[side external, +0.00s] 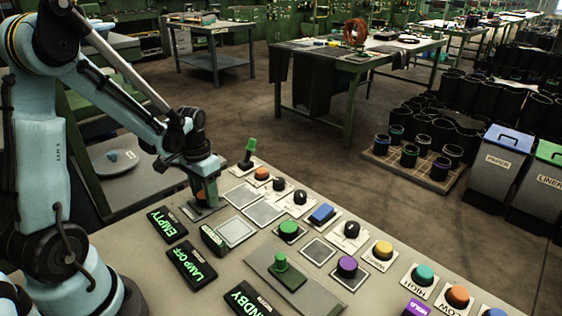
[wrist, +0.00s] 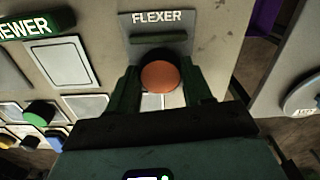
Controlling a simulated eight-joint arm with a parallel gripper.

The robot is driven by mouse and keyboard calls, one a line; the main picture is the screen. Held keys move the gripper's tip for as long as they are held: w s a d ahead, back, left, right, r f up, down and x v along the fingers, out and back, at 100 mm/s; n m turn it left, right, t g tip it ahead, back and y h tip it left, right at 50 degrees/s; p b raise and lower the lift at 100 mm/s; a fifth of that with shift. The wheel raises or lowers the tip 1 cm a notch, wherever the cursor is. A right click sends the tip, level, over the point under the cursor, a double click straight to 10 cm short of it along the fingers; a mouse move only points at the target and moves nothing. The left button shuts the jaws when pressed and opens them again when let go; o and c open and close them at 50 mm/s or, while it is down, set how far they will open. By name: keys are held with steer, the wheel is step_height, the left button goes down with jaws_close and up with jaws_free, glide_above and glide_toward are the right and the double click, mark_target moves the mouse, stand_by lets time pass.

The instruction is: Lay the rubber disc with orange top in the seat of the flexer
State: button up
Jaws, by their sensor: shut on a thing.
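The rubber disc with orange top (wrist: 160,77) is between the two fingers of my gripper (wrist: 158,88), which is shut on it. A dark rim shows around its far side. The plate labelled FLEXER (wrist: 180,42) lies just beyond the disc in the wrist view, with a dark green bar across it. The seat is hidden by the disc and fingers, so I cannot tell whether the disc touches it. In the side view my gripper (side external: 205,194) points down low over the bench's far left part, and a bit of orange shows between its fingers.
Right of my gripper are flat grey panels (side external: 264,211), a green lever (side external: 250,151) and several coloured buttons (side external: 347,266). Lit displays reading EMPTY (side external: 167,225) and LAMP OFF (side external: 191,264) stand in front. A separate round grey item (wrist: 304,97) lies right in the wrist view.

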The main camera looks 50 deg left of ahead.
steer(key=shift+f, duration=0.3)
steer(key=o, duration=1)
step_height(320, 180, up, 12)
steer(key=d+t, duration=0.2)
steer(key=d, duration=0.3)
steer(key=s+d+m+t, duration=0.1)
steer(key=d+t, duration=0.1)
steer(key=d, duration=0.3)
steer(key=s+d+r+t, duration=0.1)
steer(key=d+t, duration=0.2)
steer(key=d, duration=0.2)
